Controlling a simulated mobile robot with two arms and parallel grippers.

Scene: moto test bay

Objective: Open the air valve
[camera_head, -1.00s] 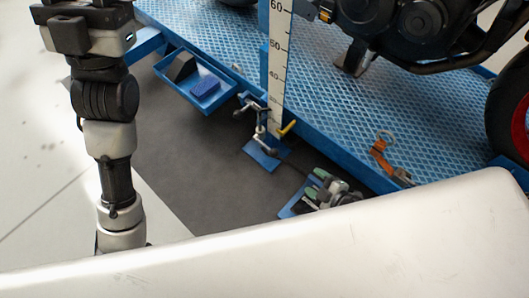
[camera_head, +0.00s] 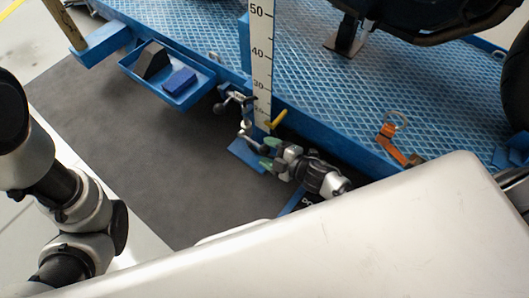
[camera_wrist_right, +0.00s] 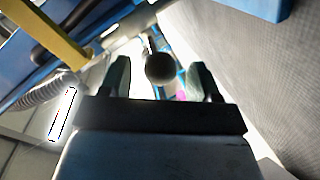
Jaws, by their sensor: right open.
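A yellow lever (camera_head: 276,119) sticks out at the blue lift's edge, by the foot of the measuring scale; it also shows at the upper left of the right wrist view (camera_wrist_right: 48,34). Just below it in the head view is a metal lever with a dark ball knob (camera_head: 265,146). I cannot tell for sure which lever is the air valve. My right gripper (camera_head: 268,153) is open at the ball knob, its green-tipped fingers pointing left. In the right wrist view the ball knob (camera_wrist_right: 159,68) shows between the open fingers (camera_wrist_right: 160,78). Contact cannot be told. My left gripper is out of view.
The blue lift platform (camera_head: 330,95) carries a motorcycle. A blue tray (camera_head: 190,95) with a blue block (camera_head: 180,81) hangs on its edge. An orange strap (camera_head: 392,146) lies at right. Grey matting (camera_head: 160,160) lies clear at left.

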